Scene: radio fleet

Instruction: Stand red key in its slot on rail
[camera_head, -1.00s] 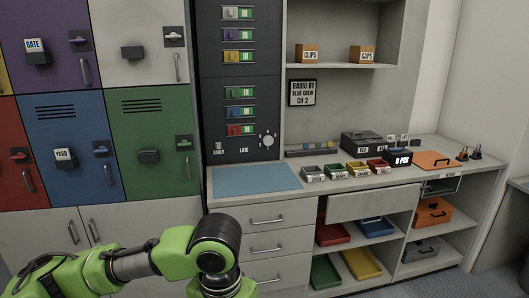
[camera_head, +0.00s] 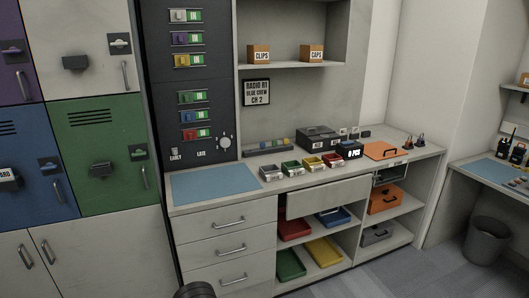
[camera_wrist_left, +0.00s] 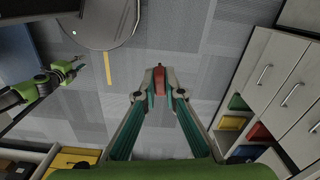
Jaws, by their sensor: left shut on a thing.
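My left gripper (camera_wrist_left: 158,72) is shut on the red key (camera_wrist_left: 158,83), a small red piece held between its fingertips over the grey floor in the left wrist view. In the head view only a dark round part of my arm shows at the bottom edge; gripper and key are out of that frame. My right gripper (camera_wrist_left: 74,69) shows at the left of the wrist view, too small to judge.
Drawers and an open shelf lie below.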

